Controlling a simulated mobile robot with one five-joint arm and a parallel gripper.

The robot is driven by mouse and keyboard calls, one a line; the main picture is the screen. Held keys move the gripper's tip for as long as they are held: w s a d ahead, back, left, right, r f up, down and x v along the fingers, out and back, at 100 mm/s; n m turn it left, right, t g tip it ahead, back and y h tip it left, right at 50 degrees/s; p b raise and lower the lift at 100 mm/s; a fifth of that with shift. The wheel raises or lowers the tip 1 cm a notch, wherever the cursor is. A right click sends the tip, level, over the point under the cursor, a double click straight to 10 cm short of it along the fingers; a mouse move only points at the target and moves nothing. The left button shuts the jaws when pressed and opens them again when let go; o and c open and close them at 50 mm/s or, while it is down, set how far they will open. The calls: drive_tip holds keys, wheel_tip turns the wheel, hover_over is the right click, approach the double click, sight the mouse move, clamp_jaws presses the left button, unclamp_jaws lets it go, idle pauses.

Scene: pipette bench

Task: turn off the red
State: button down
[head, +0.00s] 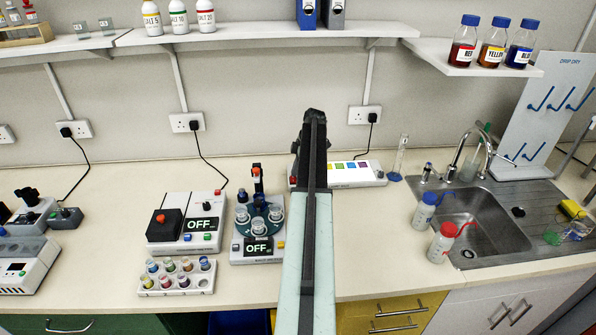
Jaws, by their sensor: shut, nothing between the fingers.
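A white panel (352,175) with a row of small coloured squares lies on the bench at the centre back. My arm hides part of it, and a small red spot (293,180) shows at its left end. The left white device (182,238) has a dark plate, a red spot and a display (201,224) reading OFF. The device beside it (258,250) holds cups on a round carrier and also reads OFF (259,244). My gripper (314,116) is at the dark far end of my arm, shut and empty, in front of the wall in the picture.
A rack of coloured vials (178,281) stands at the front left. A sink (470,222) with blue-capped (424,210) and red-capped (441,241) bottles is at the right. Bottles labelled RED (463,50), YELLOW (491,53) and BLUE (519,55) stand on the upper right shelf.

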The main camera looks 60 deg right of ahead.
drive_tip(key=shift+f, duration=0.45)
